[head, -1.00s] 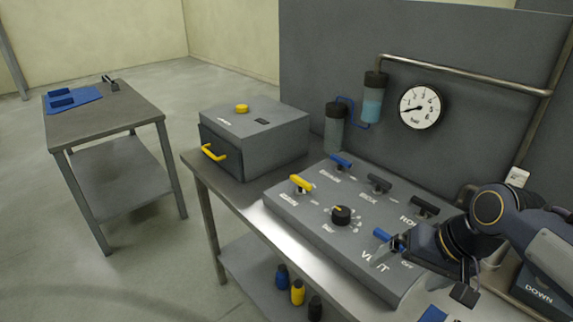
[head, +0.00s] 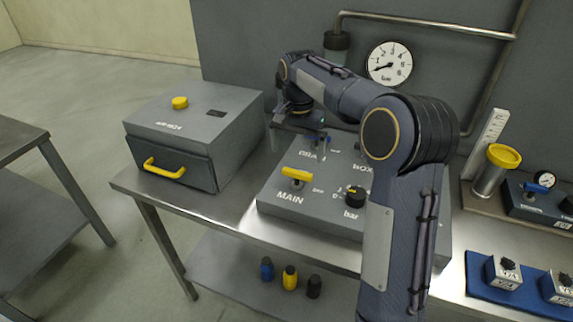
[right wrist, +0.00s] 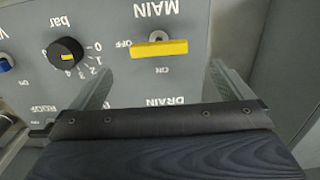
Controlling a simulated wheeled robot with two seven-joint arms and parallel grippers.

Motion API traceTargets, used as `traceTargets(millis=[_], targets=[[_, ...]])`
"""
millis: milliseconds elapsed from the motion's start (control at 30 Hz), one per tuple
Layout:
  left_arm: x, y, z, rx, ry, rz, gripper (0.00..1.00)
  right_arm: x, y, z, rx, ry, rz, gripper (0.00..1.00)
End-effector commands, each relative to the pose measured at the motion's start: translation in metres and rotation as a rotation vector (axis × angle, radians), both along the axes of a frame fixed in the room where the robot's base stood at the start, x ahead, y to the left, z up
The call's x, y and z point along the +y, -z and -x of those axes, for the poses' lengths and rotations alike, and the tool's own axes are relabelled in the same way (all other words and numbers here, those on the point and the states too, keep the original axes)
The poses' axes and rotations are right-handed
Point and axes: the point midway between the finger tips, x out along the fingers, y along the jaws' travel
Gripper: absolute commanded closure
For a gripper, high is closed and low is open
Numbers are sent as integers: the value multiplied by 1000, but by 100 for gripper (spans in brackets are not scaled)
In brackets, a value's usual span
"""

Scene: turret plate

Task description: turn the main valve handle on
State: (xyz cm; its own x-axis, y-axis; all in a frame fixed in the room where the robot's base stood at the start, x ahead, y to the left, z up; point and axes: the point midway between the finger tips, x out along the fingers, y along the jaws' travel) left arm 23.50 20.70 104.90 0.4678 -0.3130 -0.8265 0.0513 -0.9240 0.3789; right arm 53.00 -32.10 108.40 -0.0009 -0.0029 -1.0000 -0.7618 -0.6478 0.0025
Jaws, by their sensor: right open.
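The main valve handle (head: 298,174) is a yellow bar above the MAIN label on the grey panel (head: 275,207). It also shows in the right wrist view (right wrist: 160,50), lying crosswise, with OFF beside its left end and ON below it. My right gripper (head: 298,147) is over the back left of the panel, near the DRAIN label, behind the yellow handle. Its fingers are open and empty. In the right wrist view the handle lies beyond and between the spread fingertips (right wrist: 162,72), apart from them. My left gripper is out of view.
A black bar knob (head: 355,196) sits right of the handle. My right arm hides the panel's right part. A grey box (head: 195,125) with a yellow handle stands left. A gauge (head: 390,63) hangs behind. A blue mat (head: 480,275) with metal blocks lies right.

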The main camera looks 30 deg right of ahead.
Motion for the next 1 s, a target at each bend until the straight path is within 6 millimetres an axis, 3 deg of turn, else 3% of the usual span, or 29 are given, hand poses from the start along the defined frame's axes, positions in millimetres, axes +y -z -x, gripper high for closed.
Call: traceTargets(millis=[400,767,1000], targets=[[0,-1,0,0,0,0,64,0,61,1,3,-1,-2,1],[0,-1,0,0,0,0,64,0,69,1,1,-2,-2,1],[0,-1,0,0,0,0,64,0,69,1,0,-2,-3,30]])
